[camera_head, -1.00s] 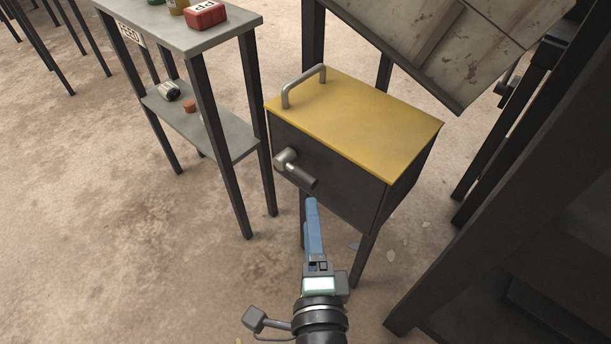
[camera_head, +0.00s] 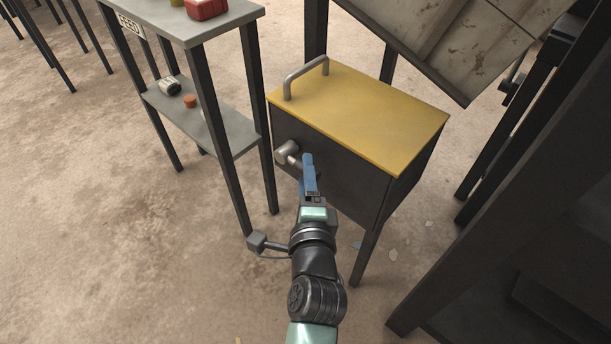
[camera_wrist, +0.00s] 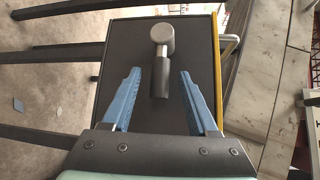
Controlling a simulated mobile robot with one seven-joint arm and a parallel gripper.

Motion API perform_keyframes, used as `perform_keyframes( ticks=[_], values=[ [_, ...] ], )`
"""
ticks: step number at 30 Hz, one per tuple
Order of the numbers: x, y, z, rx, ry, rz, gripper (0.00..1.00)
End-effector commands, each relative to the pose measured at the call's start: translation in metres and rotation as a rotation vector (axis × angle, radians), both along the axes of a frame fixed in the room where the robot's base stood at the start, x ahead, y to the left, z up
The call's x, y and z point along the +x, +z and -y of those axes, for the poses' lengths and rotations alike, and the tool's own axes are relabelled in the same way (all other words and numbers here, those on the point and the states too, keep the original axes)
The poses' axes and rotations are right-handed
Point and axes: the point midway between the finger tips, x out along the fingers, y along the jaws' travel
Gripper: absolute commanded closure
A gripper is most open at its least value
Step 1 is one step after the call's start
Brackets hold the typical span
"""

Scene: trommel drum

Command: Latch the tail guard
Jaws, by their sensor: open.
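The tail guard is a dark box with a yellow lid (camera_head: 370,115) and a grey bar handle on top. The latch lever (camera_head: 287,150) is on its dark front face, with a round metal hub and a dark grip. My gripper (camera_head: 308,158) is in front of that face and hides most of the grip. In the wrist view the latch grip (camera_wrist: 160,82) lies between the two blue fingers of my gripper (camera_wrist: 158,78), with a gap on each side. The fingers are open and hold nothing.
A grey two-tier stand (camera_head: 228,28) is left of the box, with a red box (camera_head: 206,8) on top and small items on its lower shelf. A dark frame (camera_head: 490,210) stands close on the right. A weathered panel (camera_head: 440,40) slopes above the box.

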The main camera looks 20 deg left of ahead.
Motion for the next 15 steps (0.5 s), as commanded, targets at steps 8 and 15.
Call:
perform_keyframes(
  ticks=[8,15],
  values=[
    [0.0071,-0.0011,-0.0038,-0.001,0.001,0.000,0.41],
    [0.0069,-0.0009,-0.0036,-0.001,0.000,0.000,0.58]
  ],
)
